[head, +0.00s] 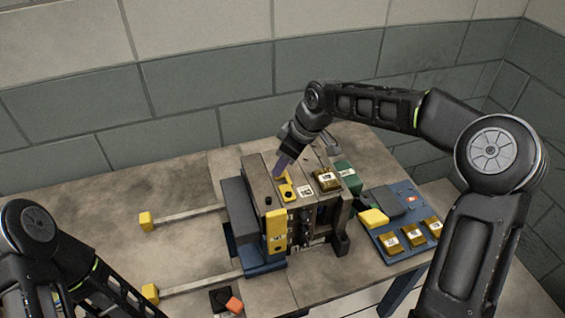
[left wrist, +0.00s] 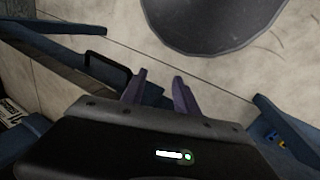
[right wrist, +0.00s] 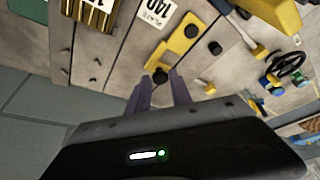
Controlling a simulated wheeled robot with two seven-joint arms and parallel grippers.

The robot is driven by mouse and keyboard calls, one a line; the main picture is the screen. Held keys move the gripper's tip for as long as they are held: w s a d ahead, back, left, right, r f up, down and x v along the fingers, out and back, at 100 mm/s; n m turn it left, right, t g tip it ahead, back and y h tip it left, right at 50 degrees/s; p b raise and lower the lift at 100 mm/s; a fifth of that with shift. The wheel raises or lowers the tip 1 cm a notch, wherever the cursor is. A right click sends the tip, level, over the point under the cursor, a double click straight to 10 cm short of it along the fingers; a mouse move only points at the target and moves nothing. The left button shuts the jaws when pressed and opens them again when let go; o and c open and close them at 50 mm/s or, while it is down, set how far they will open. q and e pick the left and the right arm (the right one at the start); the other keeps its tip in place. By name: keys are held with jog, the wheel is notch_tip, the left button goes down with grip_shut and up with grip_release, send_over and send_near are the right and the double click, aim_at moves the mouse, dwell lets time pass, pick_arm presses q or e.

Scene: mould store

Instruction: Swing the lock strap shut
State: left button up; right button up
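The lock strap (head: 287,191), a yellow bar with a black knob, lies on top of the grey mould block (head: 258,178). In the right wrist view the strap (right wrist: 186,45) runs from a black pivot toward a black knob at my fingertips. My right gripper (head: 285,164) points down at that end of the strap. In the right wrist view its fingers (right wrist: 160,78) stand a little apart on either side of the knob; whether they press on it is unclear. My left gripper (left wrist: 158,78) is open and empty, apart from the mould; its fingers are out of the head view.
A blue tray (head: 385,238) with brass blocks stands right of the mould, with a green block (head: 347,178) behind it. Two rails with yellow ends (head: 146,221) reach left from the mould. An orange-handled item (head: 234,304) lies at the front. The table's left side is clear.

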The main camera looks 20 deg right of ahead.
grip_shut()
dwell(1.0)
